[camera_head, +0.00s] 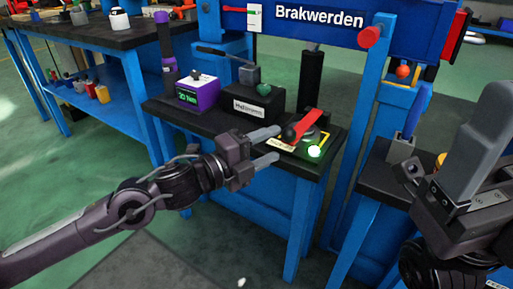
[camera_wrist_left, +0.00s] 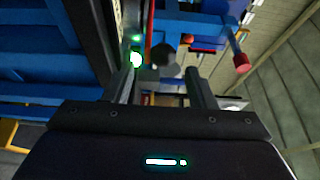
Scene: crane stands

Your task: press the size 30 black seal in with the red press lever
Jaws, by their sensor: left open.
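The red press lever (camera_head: 306,122) slants over the press on the black-topped bench, with a dark round knob (camera_head: 291,134) at its lower end. My left gripper (camera_head: 279,143) is open and empty, its two fingers pointing at the knob from the left. In the left wrist view the dark knob (camera_wrist_left: 163,57) shows just beyond and between the fingertips (camera_wrist_left: 160,72). I cannot tell if they touch it. A green light (camera_head: 314,151) glows at the press's front corner. The size 30 black seal cannot be made out. My right gripper (camera_head: 485,130) is partly in view at the right; its opening is unclear.
A black box with a green knob (camera_head: 254,104) and a purple box with a display (camera_head: 197,92) stand left of the press. A black post (camera_head: 311,80) rises behind it. A blue frame post (camera_head: 362,130) stands right of the press. Bare floor lies in front.

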